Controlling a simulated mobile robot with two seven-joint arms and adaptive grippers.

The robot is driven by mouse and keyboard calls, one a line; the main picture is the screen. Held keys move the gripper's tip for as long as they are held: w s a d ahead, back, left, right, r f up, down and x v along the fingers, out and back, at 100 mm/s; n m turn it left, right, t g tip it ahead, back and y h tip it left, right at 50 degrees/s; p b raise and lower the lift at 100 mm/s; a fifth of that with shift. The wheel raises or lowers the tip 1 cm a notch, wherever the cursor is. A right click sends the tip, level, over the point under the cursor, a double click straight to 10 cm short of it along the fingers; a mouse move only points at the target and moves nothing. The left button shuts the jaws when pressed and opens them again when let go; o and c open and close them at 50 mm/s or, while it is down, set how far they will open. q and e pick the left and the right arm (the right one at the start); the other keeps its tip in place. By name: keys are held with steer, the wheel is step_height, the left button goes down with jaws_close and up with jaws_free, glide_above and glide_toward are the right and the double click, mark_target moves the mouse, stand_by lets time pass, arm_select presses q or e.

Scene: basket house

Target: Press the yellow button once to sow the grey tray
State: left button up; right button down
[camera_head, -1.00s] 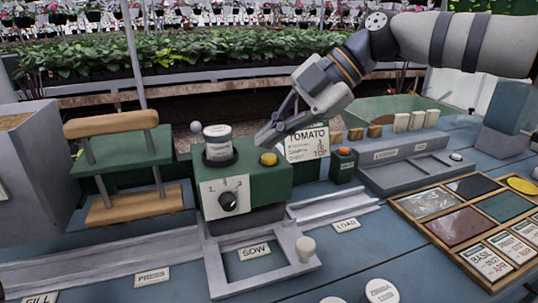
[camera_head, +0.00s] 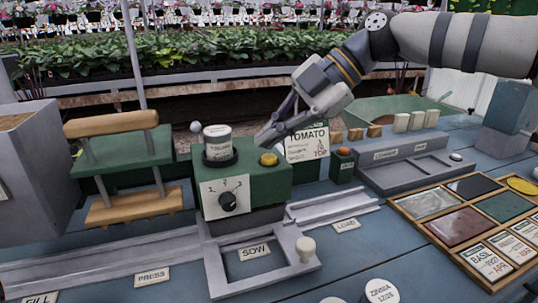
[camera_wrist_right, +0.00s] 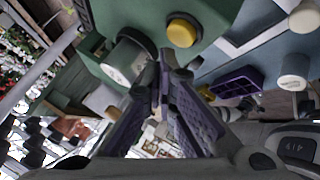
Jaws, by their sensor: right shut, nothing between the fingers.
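The yellow button (camera_head: 268,159) sits on top of the green sowing machine (camera_head: 262,181), right of a white labelled jar. My right gripper (camera_head: 262,142) is shut and empty, its tips just above and behind the button with a small gap apparent. In the right wrist view the yellow button (camera_wrist_right: 182,32) shows beyond the closed fingertips (camera_wrist_right: 160,75), and no finger covers it. A grey open frame (camera_head: 215,277) with a pale knob lies below the machine at the SOW label. I cannot make out a separate grey tray. My left gripper is not in view.
The jar (camera_head: 217,141) stands close to the left of the button. A TOMATO sign (camera_head: 308,143) and a small green box with an orange button (camera_head: 343,152) stand to the right. A green-and-wood press (camera_head: 120,150) is at left. Seed panels (camera_head: 456,226) lie at right.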

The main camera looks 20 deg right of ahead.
mark_target(270, 158)
steer(key=shift+f, duration=0.15)
steer(key=shift+f, duration=0.3)
steer(key=shift+f, duration=0.6)
stand_by(0.7)
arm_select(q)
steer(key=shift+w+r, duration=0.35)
arm_select(e)
steer(key=shift+r, duration=1.05)
step_height(270, 158, up, 3)
steer(key=shift+f+p, duration=0.15)
steer(key=shift+p, duration=0.4)
steer(key=shift+r, duration=1.2)
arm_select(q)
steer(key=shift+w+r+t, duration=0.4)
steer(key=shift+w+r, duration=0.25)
